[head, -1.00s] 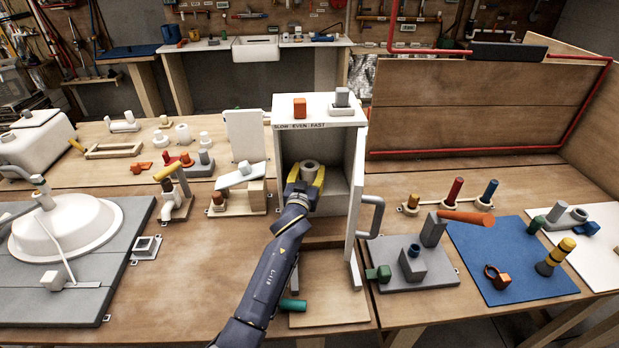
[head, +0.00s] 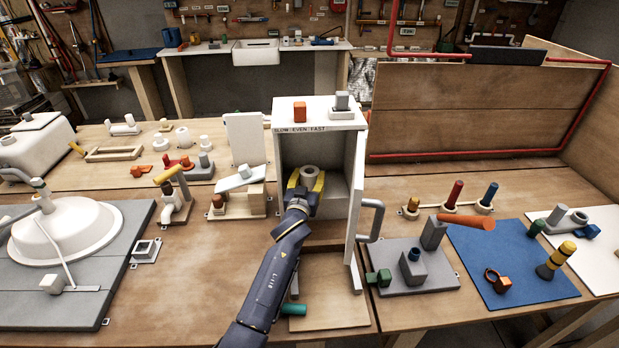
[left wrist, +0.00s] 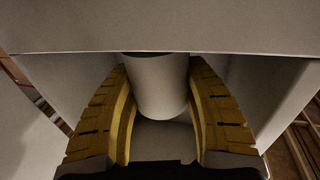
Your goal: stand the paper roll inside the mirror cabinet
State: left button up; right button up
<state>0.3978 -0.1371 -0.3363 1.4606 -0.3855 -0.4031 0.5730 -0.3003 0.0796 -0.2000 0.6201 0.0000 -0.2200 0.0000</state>
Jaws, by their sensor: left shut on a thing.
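The paper roll (head: 310,172) is a pale upright cylinder with a hole in its top. It is inside the open-fronted white mirror cabinet (head: 322,116), in the middle of the opening. My left gripper (head: 306,184) reaches in from the front with its yellow fingers around the roll. In the left wrist view the roll (left wrist: 158,88) stands between the two fingers (left wrist: 158,72), and the gripper is shut on it. Whether the roll's bottom touches the cabinet floor is hard to tell. My right gripper is not in view.
An orange block (head: 299,110) and a grey-and-white piece (head: 342,101) stand on the cabinet top. The cabinet's door (head: 351,205) stands open at the right. A green cylinder (head: 293,309) lies below. A grey-based fixture (head: 412,266) is to the right.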

pick_arm(q)
jog(key=shift+f, duration=0.45)
dwell(0.4)
jog(key=o, duration=1.4)
notch_tip(320, 180, up, 10)
